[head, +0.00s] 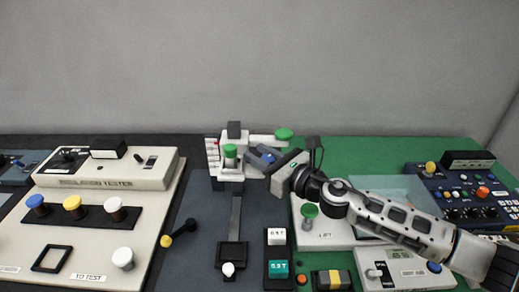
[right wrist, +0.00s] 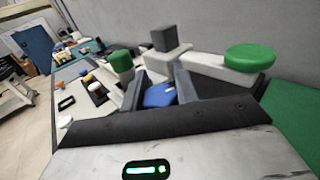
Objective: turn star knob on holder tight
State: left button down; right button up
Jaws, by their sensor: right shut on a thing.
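The holder (head: 228,172) is a white upright fixture with a dark grey block on top, at the middle of the bench in the head view. A blue knob (right wrist: 160,96), which looks like the star knob, sits between the fingers of my right gripper (right wrist: 157,88) in the right wrist view. My right gripper (head: 259,158) reaches the holder's right side and is shut on the blue knob. The fingers hide part of the knob, so its star shape and its fit on the holder cannot be made out. My left gripper is not in view.
A green cap (head: 230,151) and a green disc (head: 284,133) on a white arm stand close to my right gripper. A beige tester (head: 105,175) lies to the left. A blue control box (head: 462,190) stands at the right. A grey wall is behind.

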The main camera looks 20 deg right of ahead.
jog(key=m+t+h, duration=0.1)
jog(key=m+h, duration=0.1)
jog(key=m+t+h, duration=0.1)
jog(key=m+h, duration=0.1)
jog(key=h, duration=0.1)
jog(key=m+h, duration=0.1)
jog(key=h, duration=0.2)
jog(key=shift+w+d+m+t, duration=0.1)
jog(key=shift+d+m+t, duration=0.2)
jog(key=shift+m+t, duration=0.1)
jog(key=m+h, duration=0.1)
jog(key=h, duration=0.2)
jog(key=m+g+h, duration=0.1)
jog(key=m+h, duration=0.1)
jog(key=d+m+h, duration=0.1)
jog(key=m+h, duration=0.1)
jog(key=h, duration=0.1)
jog(key=shift+h, duration=0.3)
jog(key=shift+d+g, duration=0.1)
jog(key=shift+g, duration=0.2)
jog(key=o, duration=1)
jog(key=shift+c, duration=0.2)
jog(key=b+v, duration=0.1)
jog(key=v, duration=1.5)
jog(key=shift+f, duration=0.1)
